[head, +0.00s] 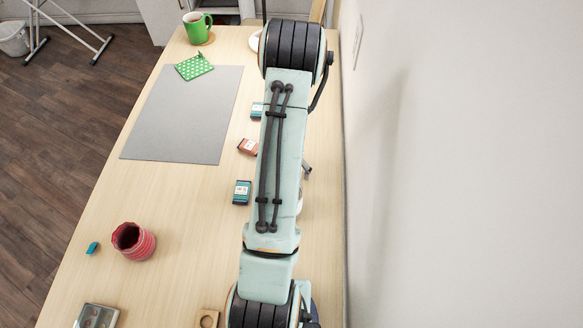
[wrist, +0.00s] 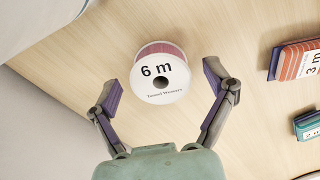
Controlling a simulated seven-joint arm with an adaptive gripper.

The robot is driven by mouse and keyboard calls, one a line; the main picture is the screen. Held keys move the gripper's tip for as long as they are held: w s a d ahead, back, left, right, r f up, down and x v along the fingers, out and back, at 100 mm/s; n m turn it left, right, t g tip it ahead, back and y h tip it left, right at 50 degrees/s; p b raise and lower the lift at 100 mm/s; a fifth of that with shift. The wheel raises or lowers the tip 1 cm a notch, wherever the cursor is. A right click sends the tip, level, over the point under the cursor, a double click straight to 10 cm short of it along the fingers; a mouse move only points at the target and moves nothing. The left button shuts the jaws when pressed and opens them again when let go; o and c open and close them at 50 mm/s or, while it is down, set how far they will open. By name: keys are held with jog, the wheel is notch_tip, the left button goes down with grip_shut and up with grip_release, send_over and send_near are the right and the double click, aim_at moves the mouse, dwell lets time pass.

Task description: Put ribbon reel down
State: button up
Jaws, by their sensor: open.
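The ribbon reel (wrist: 160,75) shows in the wrist view as a white disc marked "6 m" with a dark centre hole and a pink band behind it. It rests on the pale wooden table. My gripper (wrist: 162,88) is open, with its purple finger pads apart on either side of the reel. Clear gaps show between the pads and the reel, so neither seems to touch it. In the head view my arm hides the reel and most of my gripper.
A teal box (head: 242,192) and an orange box (head: 248,147) lie left of my arm. A red cup (head: 133,241), a grey mat (head: 185,115), a green mug (head: 197,28) and a green dotted cloth (head: 194,67) are further left. A wall (head: 470,170) borders the table's right.

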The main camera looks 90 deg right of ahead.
notch_tip(320, 180, up, 12)
dwell(0.3)
notch_tip(320, 180, down, 12)
jog(key=shift+r, duration=2.05)
